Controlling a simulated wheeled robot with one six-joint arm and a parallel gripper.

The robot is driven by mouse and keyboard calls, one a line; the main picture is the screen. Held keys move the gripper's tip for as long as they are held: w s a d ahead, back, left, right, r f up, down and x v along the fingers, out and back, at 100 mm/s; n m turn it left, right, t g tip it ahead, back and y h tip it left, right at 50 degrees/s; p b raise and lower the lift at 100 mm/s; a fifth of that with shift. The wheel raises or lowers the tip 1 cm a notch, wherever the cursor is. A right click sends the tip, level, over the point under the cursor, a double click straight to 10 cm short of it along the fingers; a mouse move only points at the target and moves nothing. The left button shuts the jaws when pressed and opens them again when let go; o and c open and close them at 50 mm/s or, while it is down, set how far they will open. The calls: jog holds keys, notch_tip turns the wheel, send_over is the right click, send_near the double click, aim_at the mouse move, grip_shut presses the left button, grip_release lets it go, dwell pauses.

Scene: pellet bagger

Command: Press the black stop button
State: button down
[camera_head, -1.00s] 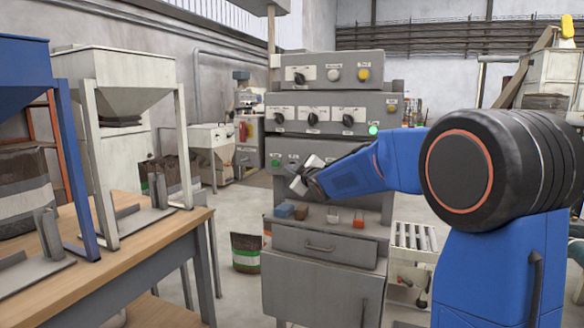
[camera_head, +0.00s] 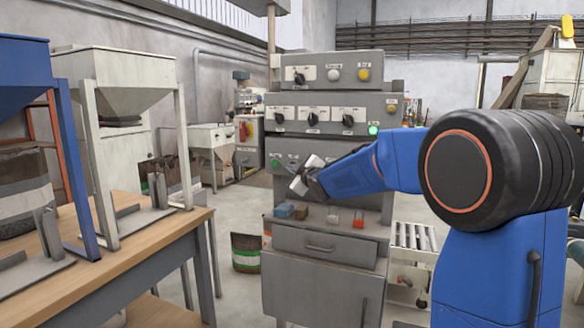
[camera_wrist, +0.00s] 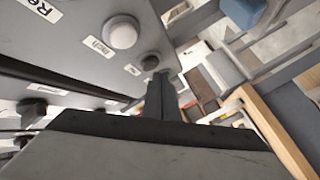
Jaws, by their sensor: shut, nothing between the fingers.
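The grey control cabinet (camera_head: 330,113) stands ahead with three tiers of controls. My gripper (camera_head: 299,184) is shut and empty in front of the lowest panel, right of the green button (camera_head: 275,163), and hides part of that panel. In the wrist view a small dark round button (camera_wrist: 150,62), which looks like the black stop button, sits on the panel beside a white label too small to read. My shut fingertips (camera_wrist: 163,76) appear just beside and below it; whether they touch it I cannot tell. A larger white button (camera_wrist: 121,32) labelled "Inch" is next to it.
Below the panel a shelf holds a blue block (camera_head: 284,210) and other small blocks, above a drawer (camera_head: 325,246). Black rotary knobs (camera_head: 312,119) and a lit green lamp (camera_head: 374,130) are on the middle tier. A wooden table (camera_head: 110,255) stands at the left.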

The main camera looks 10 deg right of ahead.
jog(key=shift+w+d, duration=0.2)
jog(key=shift+w, duration=0.1)
jog(key=shift+w+d, duration=0.2)
jog(key=shift+w, duration=0.05)
dwell(0.7)
jog(key=shift+a, duration=0.1)
jog(key=shift+s+a, duration=0.35)
jog(key=shift+s, duration=0.3)
jog(key=shift+s+a, duration=0.9)
jog(key=shift+s, duration=0.3)
jog(key=shift+s+a, duration=0.9)
jog(key=shift+s, duration=0.3)
jog(key=shift+s, duration=0.1)
